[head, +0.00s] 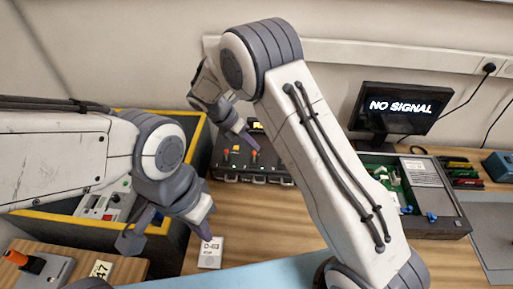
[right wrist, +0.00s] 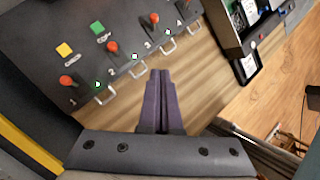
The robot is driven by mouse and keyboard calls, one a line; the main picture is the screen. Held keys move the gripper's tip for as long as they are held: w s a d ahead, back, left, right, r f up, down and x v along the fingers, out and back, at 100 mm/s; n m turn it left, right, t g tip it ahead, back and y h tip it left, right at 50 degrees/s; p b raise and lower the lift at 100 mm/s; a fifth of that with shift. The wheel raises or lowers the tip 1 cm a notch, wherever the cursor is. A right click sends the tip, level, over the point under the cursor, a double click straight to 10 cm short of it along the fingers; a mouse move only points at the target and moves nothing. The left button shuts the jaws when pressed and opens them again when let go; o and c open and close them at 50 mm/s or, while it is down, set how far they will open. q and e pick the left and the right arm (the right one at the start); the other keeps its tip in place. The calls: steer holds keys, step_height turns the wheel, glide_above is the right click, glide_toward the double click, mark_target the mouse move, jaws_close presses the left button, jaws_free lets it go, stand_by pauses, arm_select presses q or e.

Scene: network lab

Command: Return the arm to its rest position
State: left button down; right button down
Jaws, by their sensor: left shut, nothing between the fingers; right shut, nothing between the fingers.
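My right arm reaches up and over the bench in the head view. Its gripper (head: 252,147) is shut and empty, pointing down at the black lever panel (head: 225,180) at the back. In the right wrist view the purple fingers (right wrist: 160,80) are together with nothing between them, over bare wood just off the panel's handle edge. The panel (right wrist: 65,55) shows there with red-knobbed levers, numbers and metal handles. My left arm comes in from the left. Its gripper (head: 207,233) is shut and empty, just above a small white label card (head: 210,252).
A yellow-edged bin (head: 190,150) stands behind my left arm. A monitor (head: 402,112) reading NO SIGNAL and an open equipment case (head: 440,222) are on the right. Bare wood lies around mid-bench.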

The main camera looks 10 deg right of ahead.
stand_by(0.4)
steer(key=s+a+r+m+y, duration=0.1)
steer(key=s+r+m, duration=0.3)
steer(key=s, duration=0.6)
steer(key=s+a+r+m+y, duration=0.2)
steer(key=s+r+m+y, duration=0.1)
steer(key=s+m, duration=0.5)
steer(key=s+a+r+m+y, duration=0.1)
steer(key=s+r+m+y, duration=0.2)
steer(key=s, duration=1)
steer(key=r+m, duration=0.1)
steer(key=m, duration=0.2)
steer(key=shift+a+r+b, duration=0.25)
steer(key=shift+r+b, duration=0.1)
steer(key=shift+b, duration=0.05)
